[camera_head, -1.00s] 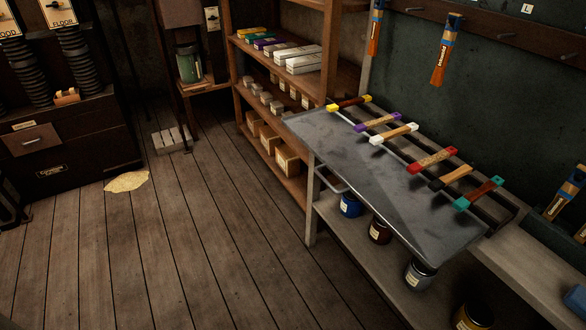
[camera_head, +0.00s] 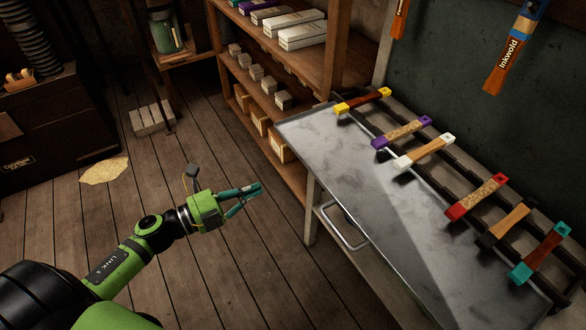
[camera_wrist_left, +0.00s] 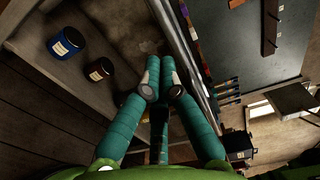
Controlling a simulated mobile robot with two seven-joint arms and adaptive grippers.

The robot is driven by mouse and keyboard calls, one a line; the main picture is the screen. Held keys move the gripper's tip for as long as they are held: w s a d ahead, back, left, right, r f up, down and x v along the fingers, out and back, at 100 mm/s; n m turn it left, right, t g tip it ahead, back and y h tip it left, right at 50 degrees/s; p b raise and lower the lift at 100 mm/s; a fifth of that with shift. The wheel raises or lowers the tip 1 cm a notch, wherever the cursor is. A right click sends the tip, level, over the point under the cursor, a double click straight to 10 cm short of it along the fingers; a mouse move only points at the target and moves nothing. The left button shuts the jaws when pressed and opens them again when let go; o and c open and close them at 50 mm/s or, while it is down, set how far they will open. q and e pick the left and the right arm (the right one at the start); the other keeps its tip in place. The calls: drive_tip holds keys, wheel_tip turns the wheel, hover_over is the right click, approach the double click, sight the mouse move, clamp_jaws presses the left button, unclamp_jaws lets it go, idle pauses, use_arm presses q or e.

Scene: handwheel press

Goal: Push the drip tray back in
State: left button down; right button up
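The drip tray (camera_head: 350,180) is a wide, flat grey metal sheet under a rack of tools in the head view. It sticks out to the left beyond the rack, over the floor side of the bench. Its bent metal handle (camera_head: 345,228) is on its near left edge. My left gripper (camera_head: 258,188) is left of the tray and handle, apart from them, with its teal fingers pointing right. In the left wrist view its fingers (camera_wrist_left: 160,65) come together at the tips with nothing between them. My right gripper is not in view.
Several brayer-like tools with coloured ends, such as a white one (camera_head: 425,150), lie across the dark rack above the tray. A wooden shelf unit (camera_head: 335,50) stands behind. In the wrist view a blue can (camera_wrist_left: 67,43) and a brown can (camera_wrist_left: 99,70) stand on the lower shelf.

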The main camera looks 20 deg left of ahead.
use_arm(q)
drive_tip(key=p, duration=0.2)
approach(335, 151)
drive_tip(key=v, duration=0.3)
drive_tip(key=shift+s, duration=0.1)
drive_tip(key=shift+w+d+f, duration=0.1)
drive_tip(key=shift+w+d, duration=0.35)
drive_tip(key=shift+w, duration=0.05)
drive_tip(key=b+x, duration=0.2)
drive_tip(key=x, duration=1)
drive_tip(key=shift+a, duration=0.1)
